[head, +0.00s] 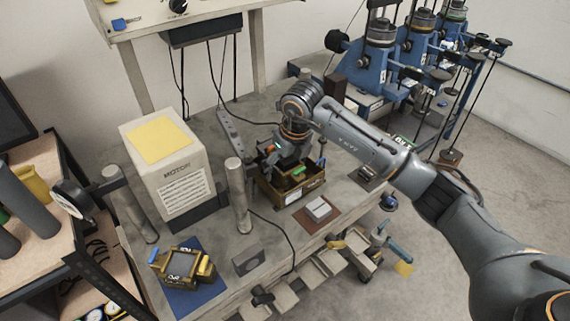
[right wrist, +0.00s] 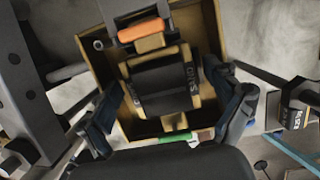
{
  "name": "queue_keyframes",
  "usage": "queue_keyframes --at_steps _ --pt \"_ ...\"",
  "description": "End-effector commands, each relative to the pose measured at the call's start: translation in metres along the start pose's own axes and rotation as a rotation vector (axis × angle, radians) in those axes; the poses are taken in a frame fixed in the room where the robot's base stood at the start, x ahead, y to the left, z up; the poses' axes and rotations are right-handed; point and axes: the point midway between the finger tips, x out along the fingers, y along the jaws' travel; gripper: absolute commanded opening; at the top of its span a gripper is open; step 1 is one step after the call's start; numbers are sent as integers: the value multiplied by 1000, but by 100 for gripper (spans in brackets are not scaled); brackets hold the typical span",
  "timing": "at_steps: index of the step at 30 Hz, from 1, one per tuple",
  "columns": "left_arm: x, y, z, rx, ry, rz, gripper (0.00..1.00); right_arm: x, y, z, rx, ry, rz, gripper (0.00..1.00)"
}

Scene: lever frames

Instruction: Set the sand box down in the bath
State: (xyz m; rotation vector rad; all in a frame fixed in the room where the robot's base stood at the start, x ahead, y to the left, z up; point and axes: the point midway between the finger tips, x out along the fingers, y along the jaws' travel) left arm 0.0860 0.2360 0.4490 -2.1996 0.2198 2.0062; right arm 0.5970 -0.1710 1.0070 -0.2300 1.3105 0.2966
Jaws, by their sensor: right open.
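The bath is an open brown, brass-coloured tray (head: 303,189) on the bench; its walls also show in the right wrist view (right wrist: 212,28). A black and brass box with pale lettering (right wrist: 160,82), seemingly the sand box, is within the bath's outline, with an orange piece at one end. Whether it rests on the bath floor is hard to tell. My right gripper (right wrist: 165,95) is open, with a finger on each side of this box. In the head view the right gripper (head: 290,160) is over the bath and partly hides its inside. My left gripper is not in view.
Another brass and black box (head: 181,264) sits on a blue mat at the front left. A grey block on a brown mat (head: 319,210) lies in front. Blue lever frames (head: 380,60) stand behind.

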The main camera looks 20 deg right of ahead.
Motion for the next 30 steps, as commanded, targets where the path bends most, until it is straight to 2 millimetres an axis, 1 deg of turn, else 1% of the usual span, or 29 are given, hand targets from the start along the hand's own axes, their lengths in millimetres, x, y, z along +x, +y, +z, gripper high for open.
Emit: queue_keyframes --at_steps 2,4,8,11,18,21,25,30 --pt "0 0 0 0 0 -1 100 3 0 -3 0 8 -1 90" --pt "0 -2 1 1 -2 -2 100 2 0 -2 0 7 -1 90" --pt "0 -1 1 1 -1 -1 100 -10 -1 -1 1 2 -2 90" --pt "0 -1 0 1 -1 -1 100 -28 -1 0 0 -1 -3 90" --pt "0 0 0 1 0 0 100 -81 -1 1 0 -3 -2 90" --pt "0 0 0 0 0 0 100 -98 0 0 -1 -2 -2 90" --pt "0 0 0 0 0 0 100 -113 0 0 0 -1 -1 90" --pt "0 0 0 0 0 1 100 -120 0 0 1 1 0 90"
